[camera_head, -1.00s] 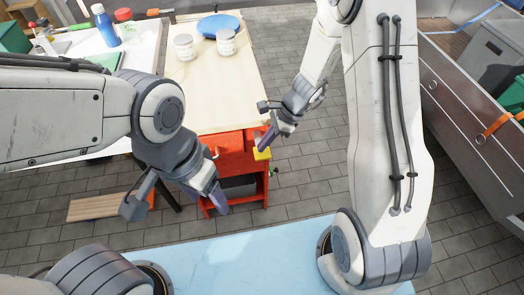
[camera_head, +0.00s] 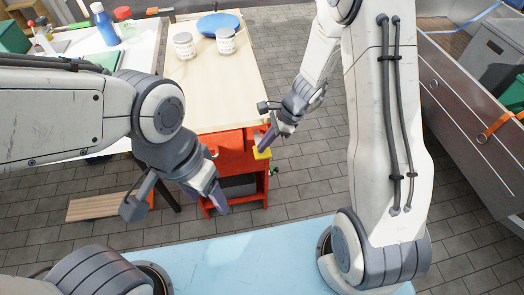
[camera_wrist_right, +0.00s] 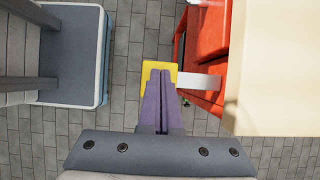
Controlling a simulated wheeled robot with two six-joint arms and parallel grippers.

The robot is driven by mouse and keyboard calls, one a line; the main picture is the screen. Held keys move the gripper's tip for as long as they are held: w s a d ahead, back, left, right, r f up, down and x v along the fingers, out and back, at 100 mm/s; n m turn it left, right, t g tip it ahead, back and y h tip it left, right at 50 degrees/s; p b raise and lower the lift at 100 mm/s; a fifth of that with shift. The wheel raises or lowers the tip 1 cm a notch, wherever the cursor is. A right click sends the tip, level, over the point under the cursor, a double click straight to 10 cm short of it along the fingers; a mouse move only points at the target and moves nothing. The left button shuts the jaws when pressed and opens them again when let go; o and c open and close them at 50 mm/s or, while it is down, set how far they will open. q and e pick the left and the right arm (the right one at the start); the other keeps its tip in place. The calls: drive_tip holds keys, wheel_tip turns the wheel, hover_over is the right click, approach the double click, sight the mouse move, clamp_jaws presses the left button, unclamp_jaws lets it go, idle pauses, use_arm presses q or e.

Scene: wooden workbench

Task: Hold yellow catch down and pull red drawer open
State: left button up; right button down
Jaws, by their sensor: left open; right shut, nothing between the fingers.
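The red drawer unit (camera_head: 232,155) stands under the front edge of the wooden bench in the head view. The yellow catch (camera_head: 262,154) sticks out at its right side. In the right wrist view the catch (camera_wrist_right: 146,75) is at the end of a pale bar (camera_wrist_right: 200,82) reaching from the red unit. My right gripper (camera_wrist_right: 160,72) is shut and empty, its fingertips over the catch; I cannot tell whether they touch it. My left gripper (camera_head: 178,207) is open and empty, in front of the red unit, near a small pale handle (camera_head: 213,152) partly hidden by the wrist.
White jars (camera_head: 184,45) and a blue plate (camera_head: 218,24) stand on the bench top (camera_head: 210,90). A wooden board (camera_head: 98,207) lies on the floor at left. A grey-walled cart (camera_head: 460,110) stands at right. Tiled floor is open between bench and cart.

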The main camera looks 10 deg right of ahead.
drive_tip(key=shift+f+b, duration=0.65)
drive_tip(key=shift+f, duration=0.3)
drive_tip(key=shift+w+f+b, duration=0.1)
drive_tip(key=shift+f+b, duration=0.45)
drive_tip(key=shift+f, duration=0.15)
